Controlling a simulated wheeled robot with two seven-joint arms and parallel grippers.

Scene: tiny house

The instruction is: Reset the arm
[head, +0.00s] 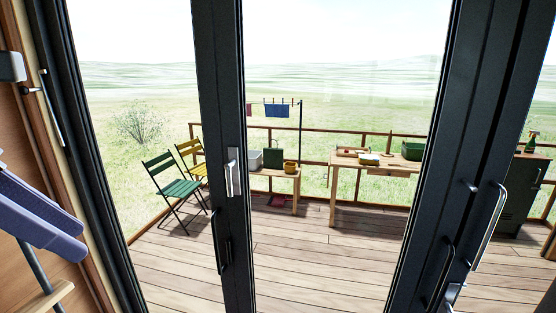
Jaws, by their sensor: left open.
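My left gripper (62,230) shows at the left edge of the head view as two purple, blunt-ended parts side by side. It is open, and nothing shows between its fingers. It is in front of the wooden wall, to the left of the dark door frame. The rest of its arm is cut off by the picture's edge. My right gripper is not in view.
Dark-framed glass doors (232,90) stand in front, with a silver handle (233,178). Beyond is a wooden deck (290,260) with a green chair (178,188), yellow chair (186,149), wooden table (333,169) and green cabinet (522,190). Open deck floor lies before the furniture.

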